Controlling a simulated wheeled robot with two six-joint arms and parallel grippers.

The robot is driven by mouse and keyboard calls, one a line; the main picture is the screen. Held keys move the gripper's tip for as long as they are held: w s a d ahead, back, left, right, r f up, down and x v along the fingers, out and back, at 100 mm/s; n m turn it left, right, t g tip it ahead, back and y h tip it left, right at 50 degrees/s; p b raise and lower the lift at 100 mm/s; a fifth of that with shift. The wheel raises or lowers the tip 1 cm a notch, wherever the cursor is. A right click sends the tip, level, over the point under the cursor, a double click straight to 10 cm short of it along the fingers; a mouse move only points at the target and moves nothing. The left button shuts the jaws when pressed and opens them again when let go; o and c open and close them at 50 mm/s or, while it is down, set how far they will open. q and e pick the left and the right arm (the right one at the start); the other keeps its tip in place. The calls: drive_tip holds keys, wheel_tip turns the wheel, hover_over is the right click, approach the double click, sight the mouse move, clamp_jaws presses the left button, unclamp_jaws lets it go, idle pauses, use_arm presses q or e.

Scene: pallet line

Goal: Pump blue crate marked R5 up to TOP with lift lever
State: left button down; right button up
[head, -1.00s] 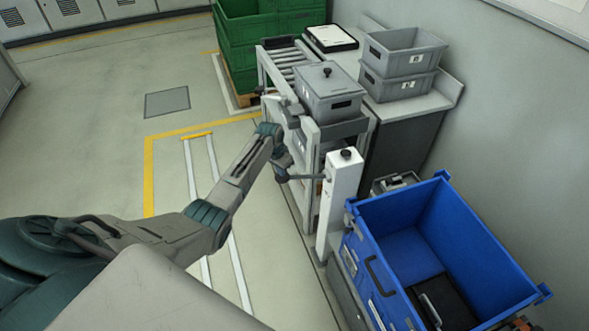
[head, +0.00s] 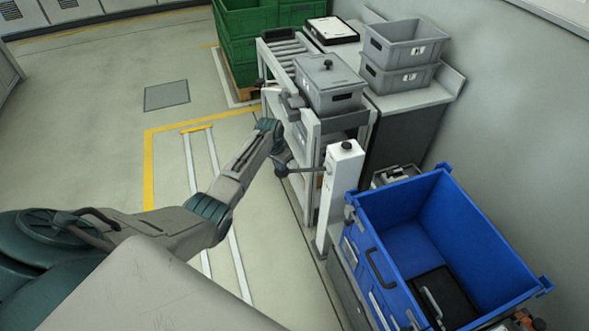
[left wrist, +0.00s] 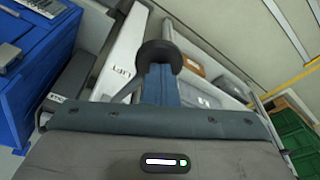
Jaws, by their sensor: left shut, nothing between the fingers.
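The blue crate (head: 497,232) stands at the right in the head view, open at the top, with a black item (head: 445,298) inside; I cannot read its marking. To its left is a white lift column (head: 340,190) with a black knob on top. A dark lift lever (head: 303,170) sticks out leftward from the column. My left gripper (head: 283,157) is shut and empty, at the lever's outer end. In the left wrist view, the lever's round black knob (left wrist: 158,57) sits right before the fingers; I cannot tell whether they touch. My right gripper is out of view.
A roller rack with a lidded grey box (head: 328,85) stands behind the column. Stacked grey bins (head: 402,75) stand on a bench against the wall. Green crates (head: 245,45) are at the back. The floor at left is clear, with yellow and white lines.

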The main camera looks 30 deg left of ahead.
sight(278, 172)
use_arm(q)
drive_tip(key=shift+s+a+f+b, duration=0.1)
drive_tip(key=shift+f+b, duration=0.05)
drive_tip(key=shift+f, duration=0.3)
drive_tip(key=shift+s+a+f+b, duration=0.1)
drive_tip(key=shift+f+b, duration=0.05)
drive_tip(key=shift+f, duration=0.25)
drive_tip(key=shift+s+f+b, duration=0.15)
drive_tip(key=shift+f+b, duration=0.3)
drive_tip(key=shift+f, duration=0.5)
drive_tip(key=shift+s+a+f+b, duration=0.15)
drive_tip(key=shift+f+b, duration=0.4)
drive_tip(key=shift+f, duration=0.2)
drive_tip(key=shift+f+b, duration=0.55)
drive_tip(key=shift+f, duration=0.45)
